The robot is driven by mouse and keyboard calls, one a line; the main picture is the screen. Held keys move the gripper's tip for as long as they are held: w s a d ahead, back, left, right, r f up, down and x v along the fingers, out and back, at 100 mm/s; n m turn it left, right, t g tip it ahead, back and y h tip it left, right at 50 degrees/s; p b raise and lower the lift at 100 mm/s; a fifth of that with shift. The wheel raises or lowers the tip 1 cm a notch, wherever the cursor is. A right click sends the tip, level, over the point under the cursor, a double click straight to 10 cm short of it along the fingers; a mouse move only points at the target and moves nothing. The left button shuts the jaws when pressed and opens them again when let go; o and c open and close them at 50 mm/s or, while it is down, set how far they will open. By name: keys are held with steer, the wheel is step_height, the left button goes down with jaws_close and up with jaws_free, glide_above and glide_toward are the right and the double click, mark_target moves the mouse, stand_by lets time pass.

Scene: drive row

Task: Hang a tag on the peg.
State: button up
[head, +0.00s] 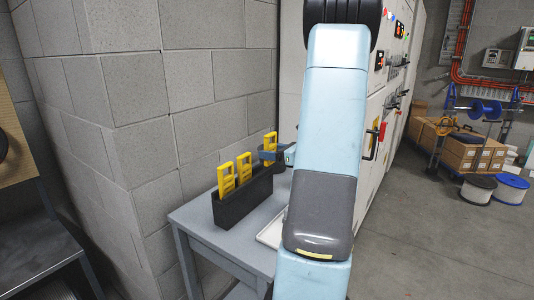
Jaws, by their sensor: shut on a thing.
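My gripper (271,156) is partly hidden behind my own arm. It is shut on a yellow tag (270,139) at the far end of a black rack (243,203). I cannot tell whether the tag's lower end is still inside the rack. Two more yellow tags, a nearer one (226,180) and a middle one (244,167), stand upright in the rack. The rack sits on a grey table (204,215). I cannot make out the peg; my arm covers much of the middle of the view.
A pale tray (268,236) lies on the table beside the rack. A block wall (200,90) stands close at the left. Pale cabinets (290,60) with handles stand behind my arm. Cardboard boxes (480,153) and cable reels (511,188) are at the right; the floor before them is clear.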

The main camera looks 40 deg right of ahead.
steer(key=shift+r+v, duration=0.2)
steer(key=shift+v, duration=1.7)
